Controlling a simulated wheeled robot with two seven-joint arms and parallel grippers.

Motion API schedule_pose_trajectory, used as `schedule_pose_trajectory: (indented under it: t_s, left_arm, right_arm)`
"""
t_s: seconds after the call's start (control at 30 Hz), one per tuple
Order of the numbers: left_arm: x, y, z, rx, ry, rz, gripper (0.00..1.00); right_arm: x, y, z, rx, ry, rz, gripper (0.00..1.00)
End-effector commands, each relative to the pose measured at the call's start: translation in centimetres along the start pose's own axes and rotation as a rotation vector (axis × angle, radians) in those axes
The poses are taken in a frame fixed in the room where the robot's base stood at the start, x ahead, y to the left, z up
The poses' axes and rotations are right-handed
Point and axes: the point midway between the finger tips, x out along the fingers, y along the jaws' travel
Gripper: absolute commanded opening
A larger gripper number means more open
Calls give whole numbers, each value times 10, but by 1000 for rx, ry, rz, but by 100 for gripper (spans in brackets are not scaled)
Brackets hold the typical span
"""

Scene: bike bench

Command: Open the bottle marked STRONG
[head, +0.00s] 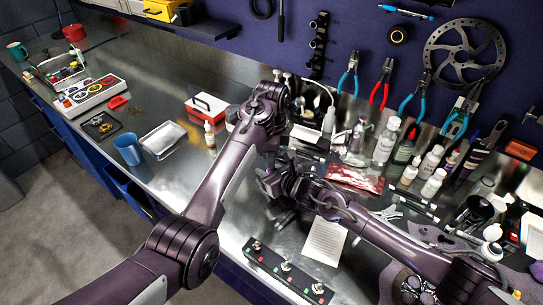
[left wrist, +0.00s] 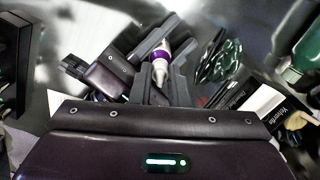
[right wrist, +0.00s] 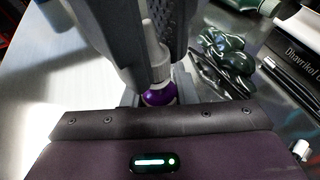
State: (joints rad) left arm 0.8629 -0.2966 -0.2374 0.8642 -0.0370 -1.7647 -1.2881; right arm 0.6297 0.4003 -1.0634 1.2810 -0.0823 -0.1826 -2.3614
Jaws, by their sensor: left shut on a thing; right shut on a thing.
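A small bottle with a purple and white body (left wrist: 160,55) and a pale tapered cap is between my two grippers; its marking cannot be read. My left gripper (left wrist: 161,84) seems shut on the cap (right wrist: 154,48), its big grey fingers hanging from above in the right wrist view. My right gripper (right wrist: 158,94) seems shut on the purple body, below the cap. In the head view my arms meet over the middle of the bench and hide the bottle. Whether cap and body are apart cannot be told.
Several bottles, such as a tall clear one (head: 386,142), stand at the back right, close to my right arm. A red packet (head: 355,178), a white paper (head: 324,241) and a switch strip (head: 287,268) lie near. A blue cup (head: 128,149) and metal tray (head: 163,138) stand left.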

Motion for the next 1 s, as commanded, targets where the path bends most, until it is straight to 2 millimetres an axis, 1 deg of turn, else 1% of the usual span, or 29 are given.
schedule_pose_trajectory:
  t_s: [0.03,0.1,0.37,0.4,0.53,0.83,1.0]
  left_arm:
    - [0,0,0,-51,0,-2,0]
    - [0,0,0,-96,0,-2,0]
    - [0,0,0,-104,1,-2,0]
    - [0,0,0,-103,1,-2,19]
    - [0,0,0,-102,1,-1,36]
    - [-3,0,0,-101,1,-2,37]
    - [-20,-1,0,-99,1,-3,37]
  right_arm:
    - [0,0,0,0,0,1,0]
    - [0,1,0,0,0,1,0]
    - [0,1,0,0,1,1,0]
    - [0,1,0,0,1,2,0]
    - [0,1,0,0,0,1,0]
    - [0,0,0,0,0,1,0]
    - [0,0,0,0,0,1,0]
